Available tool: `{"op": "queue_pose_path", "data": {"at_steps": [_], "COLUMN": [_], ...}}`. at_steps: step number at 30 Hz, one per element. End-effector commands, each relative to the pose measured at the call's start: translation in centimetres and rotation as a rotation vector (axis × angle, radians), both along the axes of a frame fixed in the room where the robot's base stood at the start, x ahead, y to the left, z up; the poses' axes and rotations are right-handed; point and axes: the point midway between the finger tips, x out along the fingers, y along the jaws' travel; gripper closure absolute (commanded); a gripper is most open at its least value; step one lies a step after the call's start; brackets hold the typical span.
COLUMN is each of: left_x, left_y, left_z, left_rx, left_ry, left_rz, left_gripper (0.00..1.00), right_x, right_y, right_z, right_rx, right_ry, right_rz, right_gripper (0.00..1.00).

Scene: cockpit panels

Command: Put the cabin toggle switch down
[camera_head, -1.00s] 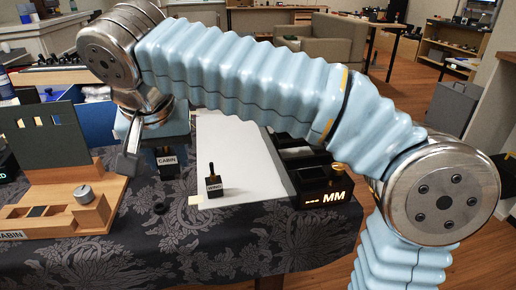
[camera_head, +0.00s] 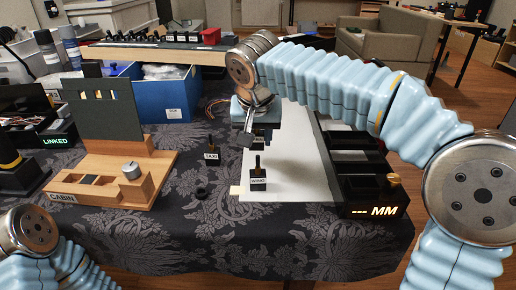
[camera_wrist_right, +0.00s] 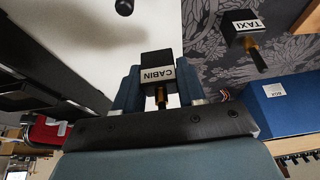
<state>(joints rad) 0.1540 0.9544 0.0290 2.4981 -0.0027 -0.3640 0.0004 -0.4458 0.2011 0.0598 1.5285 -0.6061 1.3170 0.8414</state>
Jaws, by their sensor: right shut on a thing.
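My right gripper (camera_head: 255,128) is shut on the black cabin toggle switch. In the right wrist view the switch (camera_wrist_right: 160,66), with its white CABIN label and brass lever, sits between the two blue fingers (camera_wrist_right: 158,92). In the head view the gripper hides most of the switch. The gripper is above the left edge of the white board, behind the WIND switch (camera_head: 258,183). I cannot tell whether the switch touches anything below. A wooden panel (camera_head: 168,160) labelled CABIN stands to the left. My left gripper is out of view; only part of that arm shows at lower left.
A TAXI switch (camera_head: 212,154) stands on the patterned cloth left of my right gripper. A small black ring (camera_head: 201,192) lies nearby. A black box marked MM (camera_head: 372,195) is at the right. A blue bin (camera_head: 170,97) stands behind. Part of the white board (camera_head: 300,165) is clear.

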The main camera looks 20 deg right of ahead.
Motion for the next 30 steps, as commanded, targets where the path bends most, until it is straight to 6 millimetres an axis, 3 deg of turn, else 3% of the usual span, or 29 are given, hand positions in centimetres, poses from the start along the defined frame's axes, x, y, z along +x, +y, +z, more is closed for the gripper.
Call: {"op": "queue_pose_path", "data": {"at_steps": [2,7,20,21,25,30], "left_x": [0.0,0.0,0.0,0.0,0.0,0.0], "left_y": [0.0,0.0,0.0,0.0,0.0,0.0], "left_z": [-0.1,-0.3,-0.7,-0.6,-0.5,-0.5], "left_rx": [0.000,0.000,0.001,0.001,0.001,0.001], "left_ry": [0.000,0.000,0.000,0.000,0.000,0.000], "left_rz": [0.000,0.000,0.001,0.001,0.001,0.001], "left_gripper": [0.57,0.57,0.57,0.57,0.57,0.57], "right_x": [0.9,0.9,0.9,0.9,0.9,0.9], "right_y": [-0.6,-0.6,-0.5,-0.5,-0.5,-0.5], "right_z": [-1.4,-3.9,-4.8,-4.7,-4.6,-4.6], "right_rx": [-0.002,-0.001,0.000,0.000,0.000,0.000], "right_ry": [0.005,0.002,0.001,0.001,0.001,0.001], "right_rz": [-0.003,-0.002,-0.001,-0.001,-0.001,-0.001], "right_gripper": [0.90,0.90,0.90,0.55,0.35,0.34]}}
